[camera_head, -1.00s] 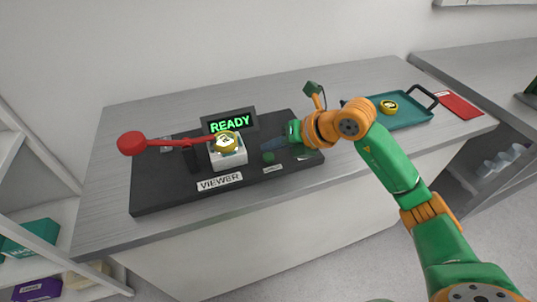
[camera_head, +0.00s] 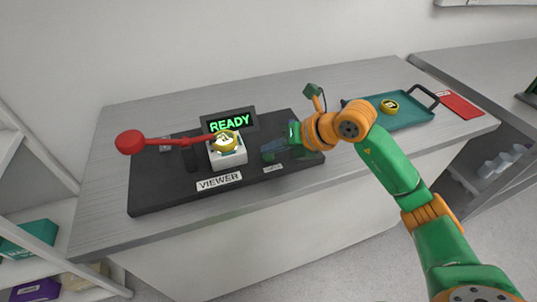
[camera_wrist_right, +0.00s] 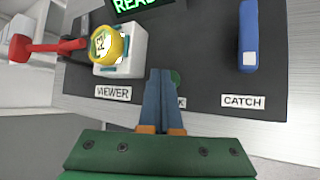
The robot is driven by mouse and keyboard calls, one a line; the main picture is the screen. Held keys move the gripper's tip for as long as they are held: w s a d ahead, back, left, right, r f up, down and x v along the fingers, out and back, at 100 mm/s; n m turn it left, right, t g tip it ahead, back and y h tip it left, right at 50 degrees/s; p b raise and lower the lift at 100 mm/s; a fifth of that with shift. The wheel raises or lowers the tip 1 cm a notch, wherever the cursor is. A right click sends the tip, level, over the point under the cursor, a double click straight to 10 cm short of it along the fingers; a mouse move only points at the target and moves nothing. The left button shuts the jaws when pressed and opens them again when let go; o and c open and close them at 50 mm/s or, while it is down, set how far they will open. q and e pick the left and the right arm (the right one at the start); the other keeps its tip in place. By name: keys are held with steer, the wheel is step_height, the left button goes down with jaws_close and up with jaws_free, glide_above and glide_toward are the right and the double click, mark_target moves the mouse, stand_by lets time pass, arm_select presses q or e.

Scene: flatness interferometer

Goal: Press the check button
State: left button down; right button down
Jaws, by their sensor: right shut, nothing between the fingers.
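The green check button (camera_wrist_right: 175,77) sits on the black base of the viewer, above a label that is mostly hidden, with only a "K" showing. My right gripper (camera_head: 270,153) is shut and empty, its blue fingers pointing down at the button. In the right wrist view the fingertips (camera_wrist_right: 160,73) overlap the button's left side; I cannot tell whether they touch it. In the head view the fingers hide the button. The screen (camera_head: 230,122) reads READY in green. My left gripper is not in view.
A gold round piece (camera_head: 224,141) sits on the white block (camera_head: 228,158) of the viewer, beside a red-knobbed lever (camera_head: 130,142). A blue catch (camera_wrist_right: 249,30) stands right of the button. A teal tray (camera_head: 415,118) with another gold piece (camera_head: 389,105) and a red card (camera_head: 461,103) lie farther right.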

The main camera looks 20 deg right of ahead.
mark_target(272, 159)
steer(key=shift+f+b, duration=0.4)
steer(key=shift+f, duration=0.05)
steer(key=shift+r, duration=0.1)
stand_by(0.4)
steer(key=shift+r+p, duration=0.75)
steer(key=shift+r, duration=0.1)
step_height(272, 159, up, 5)
steer(key=p, duration=0.4)
stand_by(0.5)
